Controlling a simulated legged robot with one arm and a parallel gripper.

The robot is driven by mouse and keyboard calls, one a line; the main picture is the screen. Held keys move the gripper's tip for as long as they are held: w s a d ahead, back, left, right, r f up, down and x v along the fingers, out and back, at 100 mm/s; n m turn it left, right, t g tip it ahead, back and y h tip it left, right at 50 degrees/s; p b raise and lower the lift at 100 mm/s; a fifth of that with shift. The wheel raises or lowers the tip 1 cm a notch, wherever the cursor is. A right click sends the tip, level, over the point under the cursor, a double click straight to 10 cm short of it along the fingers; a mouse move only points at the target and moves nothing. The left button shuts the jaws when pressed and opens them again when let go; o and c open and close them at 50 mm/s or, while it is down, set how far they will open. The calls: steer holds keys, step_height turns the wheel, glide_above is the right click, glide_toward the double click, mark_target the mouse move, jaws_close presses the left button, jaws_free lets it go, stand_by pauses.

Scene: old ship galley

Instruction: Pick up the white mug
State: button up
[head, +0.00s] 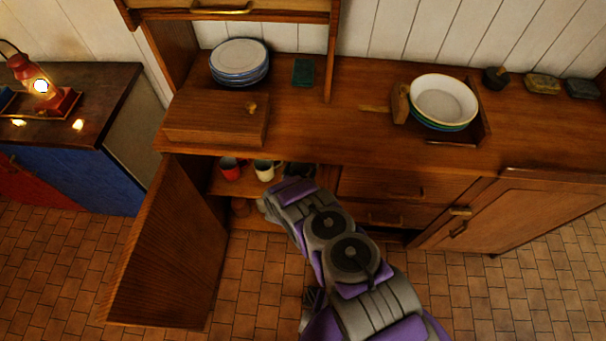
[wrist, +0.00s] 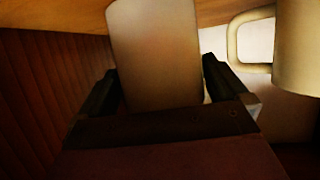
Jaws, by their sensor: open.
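The white mug (head: 264,171) stands on the shelf inside the open cupboard, next to a red mug (head: 231,168). In the wrist view, a pale, smooth cup-like body (wrist: 155,38) stands between the fingers of my gripper (wrist: 158,70). The fingers are open, one on each side of it, with no clear contact. A second pale mug (wrist: 297,50) with its handle turned left is at the right edge, outside the fingers. I cannot tell for certain which of the two is the white mug. In the head view, my arm hides the fingertips.
The cupboard door (head: 168,245) stands open at the left. Drawers (head: 400,200) lie right of the opening. The counter above carries stacked plates (head: 239,60), a wooden box (head: 215,118) and bowls (head: 443,99). A red lantern (head: 28,72) stands far left. The tiled floor in front is clear.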

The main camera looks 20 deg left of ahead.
mark_target(300, 165)
steer(key=shift+a, duration=0.15)
steer(key=c, duration=0.9)
steer(key=shift+r, duration=0.1)
steer(key=shift+c, duration=0.2)
steer(key=shift+r+p, duration=0.4)
steer(key=shift+r, duration=0.2)
steer(key=s+a+r+p, duration=0.1)
steer(key=s+r+p, duration=0.1)
steer(key=s, duration=0.6)
steer(key=s+a+r+p, duration=0.1)
steer(key=s+p, duration=0.2)
steer(key=s, duration=0.5)
steer(key=shift+a+r, duration=0.25)
steer(key=shift+r, duration=0.1)
